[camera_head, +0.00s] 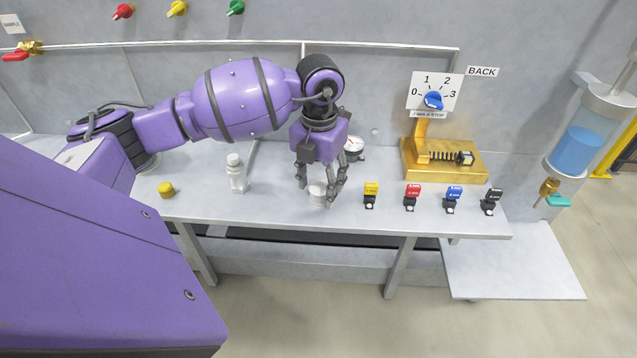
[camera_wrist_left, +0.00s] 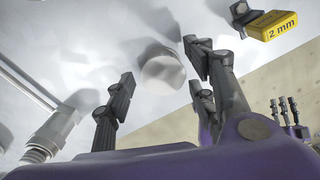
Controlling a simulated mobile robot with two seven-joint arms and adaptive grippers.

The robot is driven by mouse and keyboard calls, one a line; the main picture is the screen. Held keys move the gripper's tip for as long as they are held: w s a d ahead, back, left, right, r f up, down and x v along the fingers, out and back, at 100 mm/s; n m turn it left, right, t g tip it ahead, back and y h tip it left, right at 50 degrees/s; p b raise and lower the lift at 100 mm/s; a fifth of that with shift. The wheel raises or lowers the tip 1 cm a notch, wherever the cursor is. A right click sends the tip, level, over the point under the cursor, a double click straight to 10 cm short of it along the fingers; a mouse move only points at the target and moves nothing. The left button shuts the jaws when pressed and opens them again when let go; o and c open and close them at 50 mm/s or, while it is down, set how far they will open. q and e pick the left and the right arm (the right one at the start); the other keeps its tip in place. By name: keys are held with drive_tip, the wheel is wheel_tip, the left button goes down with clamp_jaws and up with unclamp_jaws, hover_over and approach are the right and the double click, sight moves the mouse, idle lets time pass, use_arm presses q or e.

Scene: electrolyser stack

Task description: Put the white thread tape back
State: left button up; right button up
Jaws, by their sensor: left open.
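The white thread tape (camera_head: 317,193) appears as a small white roll standing on the bench, near its front edge. My left gripper (camera_head: 321,187) is open, pointing down around the roll, with its fingers on either side. In the left wrist view the roll's round white top (camera_wrist_left: 163,72) lies between and beyond the spread fingers (camera_wrist_left: 160,85), with a gap visible on both sides. What looks like my right gripper (camera_wrist_left: 284,110) shows small at the right edge of that view, its fingers too small to judge.
A gauge (camera_head: 354,147) is behind the gripper. A yellow tagged item (camera_head: 371,194) is close on the right, then red, blue and black ones. A gold fixture (camera_head: 445,160) stands behind them.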

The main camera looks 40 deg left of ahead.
sight(319, 187)
use_arm(q)
wheel_tip(319, 187, up, 12)
drive_tip(key=s+d+f+m+g+h, duration=0.1)
drive_tip(key=s+d+f+h, duration=0.25)
drive_tip(key=d+f, duration=0.4)
drive_tip(key=s+d+f+m+g+h, duration=0.1)
drive_tip(key=s+d+f+h, duration=0.3)
drive_tip(key=d, duration=0.6)
drive_tip(key=d+n+t+h, duration=0.6)
drive_tip(key=d+n+h, duration=0.2)
drive_tip(key=d+h, duration=0.25)
drive_tip(key=s+a+f+n+t+y, duration=0.4)
drive_tip(key=a+f+n+t+y, duration=0.95)
drive_tip(key=n, duration=0.85)
drive_tip(key=s+a+f+n+g+y, duration=0.3)
drive_tip(key=s+f+g, duration=0.6)
drive_tip(key=s+f, duration=0.8)
drive_tip(key=s+n+y, duration=0.1)
drive_tip(key=s+n, duration=0.1)
drive_tip(key=shift+a+f+n, duration=0.15)
drive_tip(key=shift+a+n, duration=0.05)
drive_tip(key=shift+n, duration=0.2)
